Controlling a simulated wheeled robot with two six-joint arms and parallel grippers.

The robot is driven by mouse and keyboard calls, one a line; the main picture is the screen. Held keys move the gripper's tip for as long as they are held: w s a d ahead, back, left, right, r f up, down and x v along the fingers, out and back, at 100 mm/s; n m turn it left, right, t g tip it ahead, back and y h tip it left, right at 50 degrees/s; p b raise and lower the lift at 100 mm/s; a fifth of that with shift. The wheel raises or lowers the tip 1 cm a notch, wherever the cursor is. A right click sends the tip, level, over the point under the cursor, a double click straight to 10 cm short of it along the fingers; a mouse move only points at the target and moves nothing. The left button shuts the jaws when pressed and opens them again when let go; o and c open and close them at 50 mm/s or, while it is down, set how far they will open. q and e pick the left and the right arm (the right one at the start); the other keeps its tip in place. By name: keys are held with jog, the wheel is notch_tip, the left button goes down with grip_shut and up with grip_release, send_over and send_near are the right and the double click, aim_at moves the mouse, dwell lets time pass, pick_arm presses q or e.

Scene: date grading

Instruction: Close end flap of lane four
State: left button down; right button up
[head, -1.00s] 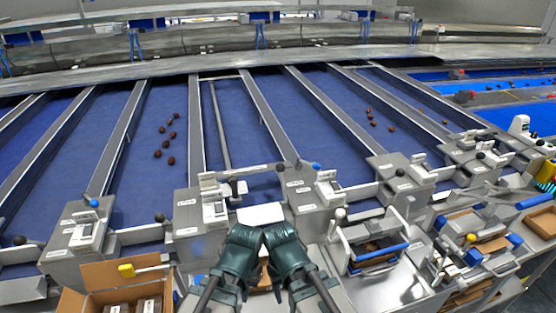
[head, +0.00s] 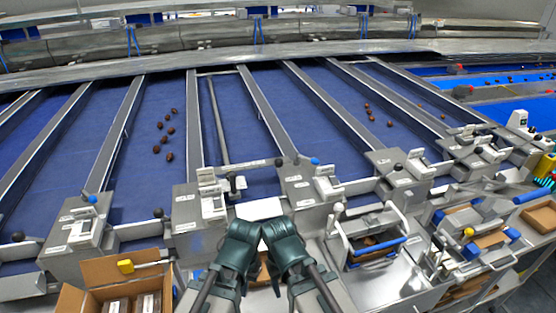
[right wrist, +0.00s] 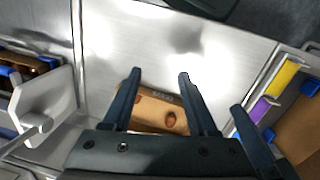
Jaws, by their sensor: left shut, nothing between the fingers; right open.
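Several blue belt lanes run away from me, split by grey dividers, with a metal gate block at each lane's near end. Black knobs on rods show at the lane ends: a left one (head: 158,213), a middle one (head: 280,162) and a right one (head: 398,167). I cannot tell which lane is four or how its flap stands. My left gripper (head: 240,246) is shut and empty, low in the middle beside my right gripper (head: 284,246). Both are in front of the gate blocks. In the right wrist view my right gripper (right wrist: 158,74) is open, above a cardboard box (right wrist: 153,108).
A cardboard carton (head: 90,271) with dark packs stands at the lower left. A white plate (head: 260,208) lies just beyond my grippers. A tray frame with a blue bar (head: 378,251) stands at the right.

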jog(key=shift+o, duration=0.8)
jog(key=shift+w+r, duration=0.2)
jog(key=w+r+n+p, duration=0.1)
jog(key=w+r+p, duration=0.6)
jog(key=w, duration=0.6)
jog(key=w+r+n+p, duration=0.2)
jog(key=w+r+p, duration=0.5)
jog(key=w, duration=0.6)
jog(key=w+r+n+y+p, duration=0.1)
jog(key=w+r+n+p, duration=0.1)
jog(key=w+r+p, duration=0.6)
jog(key=shift+w+d+r+p, duration=0.1)
jog(key=shift+w+d+p, duration=0.1)
jog(key=shift+w, duration=1)
jog(key=shift+w+d+p, duration=0.1)
jog(key=shift+w+p, duration=0.05)
jog(key=shift+w, duration=1.05)
jog(key=shift+f, duration=0.2)
notch_tip(320, 180, down, 14)
jog(key=b, duration=1.4)
jog(key=shift+w+r, duration=0.15)
jog(key=shift+r, duration=0.05)
jog(key=shift+d, duration=0.1)
grip_shut()
